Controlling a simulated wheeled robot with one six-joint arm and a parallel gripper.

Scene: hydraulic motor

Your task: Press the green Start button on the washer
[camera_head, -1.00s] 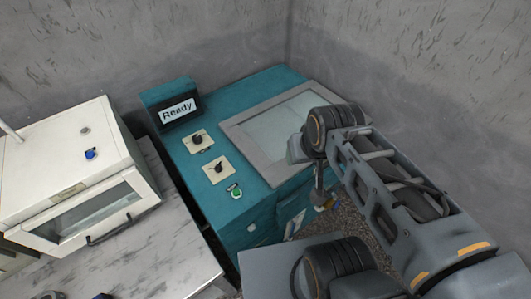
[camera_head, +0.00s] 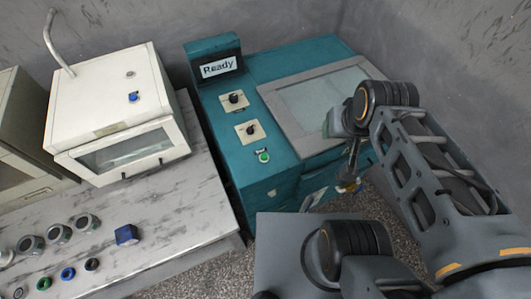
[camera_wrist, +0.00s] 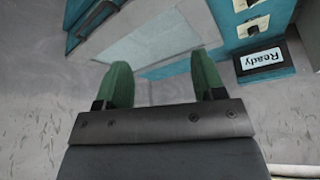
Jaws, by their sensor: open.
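The teal washer (camera_head: 285,65) stands against the back walls, with a "Ready" display (camera_head: 218,67) at its back left. The green Start button (camera_head: 263,156) is near its front left corner, below two black knobs. My arm reaches in from the right. My gripper (camera_wrist: 162,85) shows in the wrist view with two green fingers apart and nothing between them. The washer's window and the "Ready" display (camera_wrist: 262,60) lie beyond the fingers. The Start button does not show in the wrist view. In the head view my gripper is largely hidden by my wrist, right of the button.
A white oven-like box (camera_head: 115,110) stands on a marble-topped counter (camera_head: 170,205) left of the washer. Several round jars, caps and a blue block (camera_head: 126,235) lie on the counter. Grey walls close in behind and to the right.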

